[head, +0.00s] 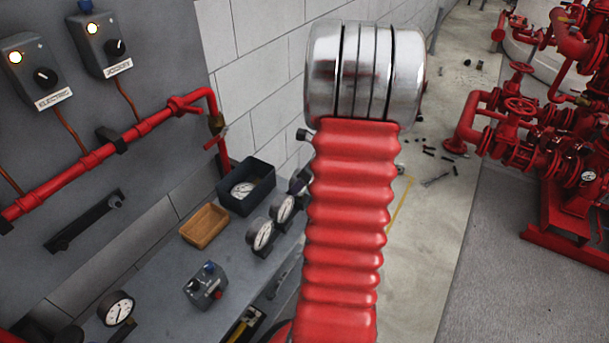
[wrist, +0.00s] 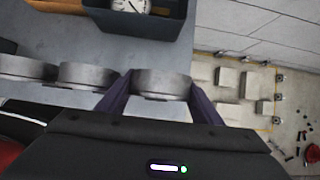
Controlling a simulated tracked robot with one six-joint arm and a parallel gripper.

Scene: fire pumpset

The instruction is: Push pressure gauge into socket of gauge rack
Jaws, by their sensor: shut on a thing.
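My gripper (wrist: 160,86) is shut on a round grey-rimmed pressure gauge (wrist: 161,80) in the wrist view, one finger on each side of it. Two more gauges (wrist: 86,74) (wrist: 25,68) stand in line to its left, seen from the rim. In the head view, two white-faced gauges (head: 262,233) (head: 283,208) stand in a row on the grey bench, and a third (head: 298,182) is partly covered by my red arm. My gripper is hidden there. The rack's socket under the held gauge is hidden, so I cannot tell how deep the gauge sits.
A dark bin (head: 262,193) holding a gauge stands behind the row. A wooden tray (head: 205,240), a grey button box (head: 203,291) and another gauge (head: 116,307) are on the bench (head: 160,285). Red pipework (head: 95,158) runs along the panel. Loose parts lie on the floor.

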